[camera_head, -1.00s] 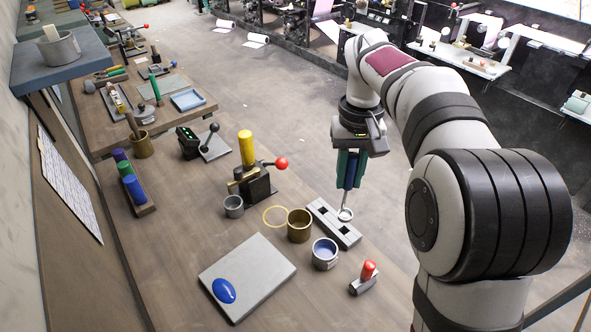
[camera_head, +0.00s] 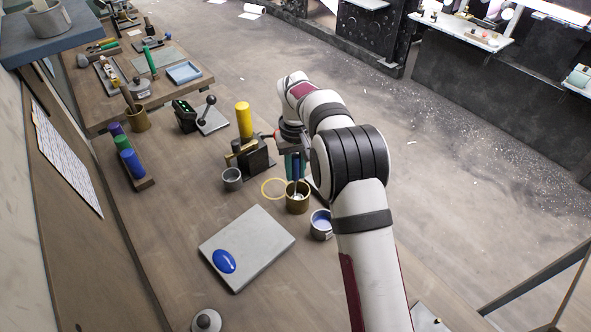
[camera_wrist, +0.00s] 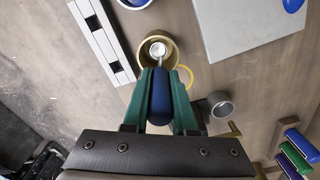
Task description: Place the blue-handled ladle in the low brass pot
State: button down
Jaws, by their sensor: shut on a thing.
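My gripper (camera_wrist: 160,92) has green fingers and is shut on the blue handle of the ladle (camera_wrist: 160,98). The ladle hangs bowl down, and its metal bowl shows over the mouth of the low brass pot (camera_wrist: 144,62) in the wrist view. In the head view the brass pot (camera_head: 298,204) stands on the bench right of the yellow ring, with the ladle (camera_head: 295,186) at its mouth. My gripper (camera_head: 295,168) is just above the pot. I cannot tell whether the bowl touches the pot's bottom.
A grey cup (camera_head: 232,180) and a yellow ring (camera_head: 272,188) lie left of the pot. A blue-lined cup (camera_head: 321,224) stands close on its right. A yellow-topped lever device (camera_head: 247,150) is behind. A grey board with a blue oval (camera_head: 247,246) lies in front.

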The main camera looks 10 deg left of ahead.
jog(key=shift+f, duration=0.1)
jog(key=c, duration=0.7)
grip_release()
notch_tip(320, 180, up, 12)
jog(key=shift+r, duration=0.15)
jog(key=s+d+r+m, duration=0.5)
jog(key=s+d, duration=0.4)
jog(key=s, duration=0.5)
jog(key=s+d+f+m, duration=0.1)
jog(key=s+f, duration=0.1)
jog(key=s, duration=0.5)
jog(key=s+d+f+m+y, duration=0.1)
jog(key=s+f+m, duration=0.1)
jog(key=s, duration=0.6)
jog(key=s+d+f+m, duration=0.2)
jog(key=s, duration=0.5)
jog(key=shift+s+f+y, duration=0.1)
jog(key=shift+s+y, duration=0.25)
jog(key=shift+y, duration=0.05)
